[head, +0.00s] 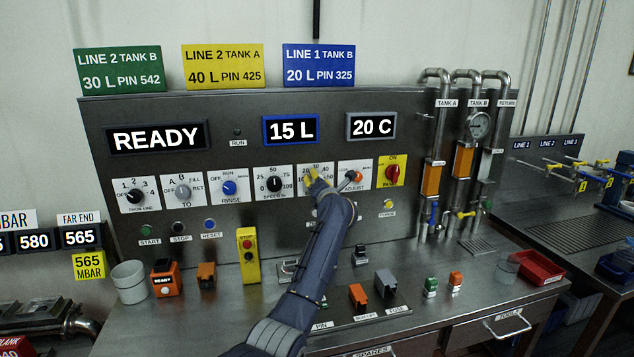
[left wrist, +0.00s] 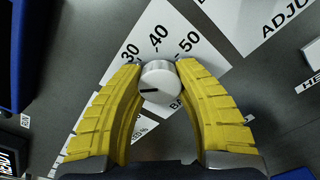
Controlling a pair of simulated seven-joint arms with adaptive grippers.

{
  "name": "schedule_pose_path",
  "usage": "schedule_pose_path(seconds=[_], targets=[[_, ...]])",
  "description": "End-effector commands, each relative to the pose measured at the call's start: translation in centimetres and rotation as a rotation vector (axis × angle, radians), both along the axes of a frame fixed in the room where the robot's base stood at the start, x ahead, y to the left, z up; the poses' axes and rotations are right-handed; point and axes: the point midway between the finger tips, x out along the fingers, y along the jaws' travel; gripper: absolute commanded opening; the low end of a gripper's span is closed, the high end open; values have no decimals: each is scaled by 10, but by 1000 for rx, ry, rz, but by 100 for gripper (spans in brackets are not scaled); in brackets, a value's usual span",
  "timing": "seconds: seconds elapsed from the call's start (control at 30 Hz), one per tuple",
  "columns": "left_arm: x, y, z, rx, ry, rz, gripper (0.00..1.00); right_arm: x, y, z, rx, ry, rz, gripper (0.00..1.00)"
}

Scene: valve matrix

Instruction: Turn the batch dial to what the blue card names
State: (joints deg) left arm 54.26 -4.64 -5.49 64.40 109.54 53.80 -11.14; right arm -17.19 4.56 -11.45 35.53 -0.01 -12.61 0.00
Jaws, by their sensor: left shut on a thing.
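The blue card (head: 319,65) stands on top of the panel and reads LINE 1 TANK B, 20 L, PIN 325. The batch dial's white plate (head: 328,171) is on the panel, partly hidden by my left gripper (head: 314,179). In the left wrist view, the yellow fingers of my left gripper (left wrist: 160,90) are shut on the dial's white knob (left wrist: 161,76), one on each side. The knob's black mark points left in that view; 30, 40 and 50 show above it. The blue-framed display (head: 291,130) reads 15 L. My right gripper is not in view.
A dial with an orange knob (head: 355,176) labelled ADJUST is close at the right, and the SPEED dial (head: 274,183) at the left. Green (head: 119,69) and yellow (head: 223,66) cards stand beside the blue one. Several small objects lie on the bench below.

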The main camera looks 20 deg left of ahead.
Motion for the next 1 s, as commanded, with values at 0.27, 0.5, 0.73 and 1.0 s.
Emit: schedule_pose_path(seconds=[0.27, 0.5, 0.73, 1.0], targets=[[0, 2, -3, -4, 4, 3, 34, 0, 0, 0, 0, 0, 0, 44], [0, 1, -2, -2, 2, 1, 62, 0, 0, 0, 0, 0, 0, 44], [0, 0, -1, -2, 1, 1, 62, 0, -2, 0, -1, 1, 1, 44], [-13, -8, -2, -3, 0, 0, 62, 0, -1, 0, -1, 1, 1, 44]])
